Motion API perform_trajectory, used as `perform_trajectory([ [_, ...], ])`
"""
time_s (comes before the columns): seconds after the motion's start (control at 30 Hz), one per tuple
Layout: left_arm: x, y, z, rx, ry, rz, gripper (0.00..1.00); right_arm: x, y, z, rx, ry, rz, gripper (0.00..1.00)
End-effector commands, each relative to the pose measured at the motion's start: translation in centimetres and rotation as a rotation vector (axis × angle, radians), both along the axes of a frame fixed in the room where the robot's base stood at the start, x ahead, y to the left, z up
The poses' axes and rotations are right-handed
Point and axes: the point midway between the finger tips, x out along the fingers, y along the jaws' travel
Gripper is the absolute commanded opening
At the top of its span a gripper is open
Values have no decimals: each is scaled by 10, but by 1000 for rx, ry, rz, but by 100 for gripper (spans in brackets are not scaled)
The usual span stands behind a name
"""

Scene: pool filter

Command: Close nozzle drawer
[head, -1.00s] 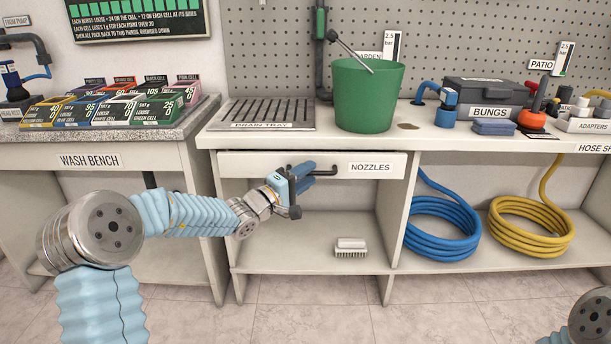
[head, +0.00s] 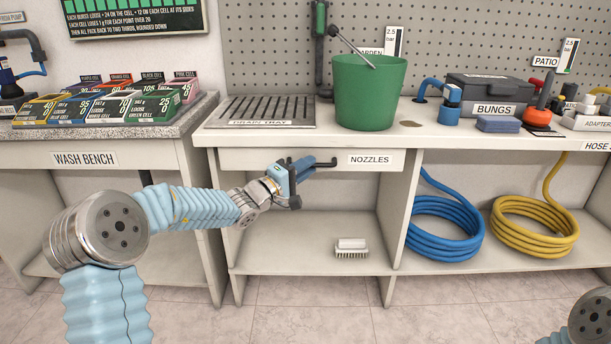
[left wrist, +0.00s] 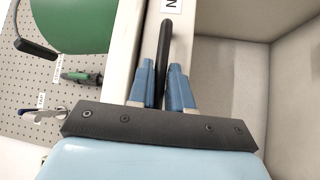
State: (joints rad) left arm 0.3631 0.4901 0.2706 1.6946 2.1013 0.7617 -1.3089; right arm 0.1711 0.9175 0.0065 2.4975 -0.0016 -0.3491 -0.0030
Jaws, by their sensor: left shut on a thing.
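The nozzle drawer (head: 240,162), a white front labelled NOZZLES, sits under the middle bench. Its front lies close under the bench top; the head view does not clearly show whether a small gap is left. Its black bar handle (head: 326,162) runs across the front. My left gripper (head: 302,168) is at the left part of this handle. In the left wrist view the two blue fingertips (left wrist: 162,80) are shut on the dark handle (left wrist: 163,42), one on each side. The drawer's inside is hidden. My right gripper is out of view.
A green bucket (head: 368,95) and a drain tray (head: 265,111) stand on the bench top above. The open shelf (head: 290,235) below holds a white brush (head: 351,247). Blue (head: 445,230) and yellow (head: 534,228) hoses lie coiled at the right.

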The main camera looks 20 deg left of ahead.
Motion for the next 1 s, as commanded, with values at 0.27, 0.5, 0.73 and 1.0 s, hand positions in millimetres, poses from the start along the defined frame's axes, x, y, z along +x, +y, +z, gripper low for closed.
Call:
perform_trajectory([
  [0.27,1,1,-1,0,4,2,33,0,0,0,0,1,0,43],
  [0.5,1,1,-1,0,3,1,40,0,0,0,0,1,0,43],
  [0.73,-10,8,-3,2,3,2,40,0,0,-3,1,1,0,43],
  [1.0,-65,39,-11,1,3,4,40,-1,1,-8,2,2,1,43],
])
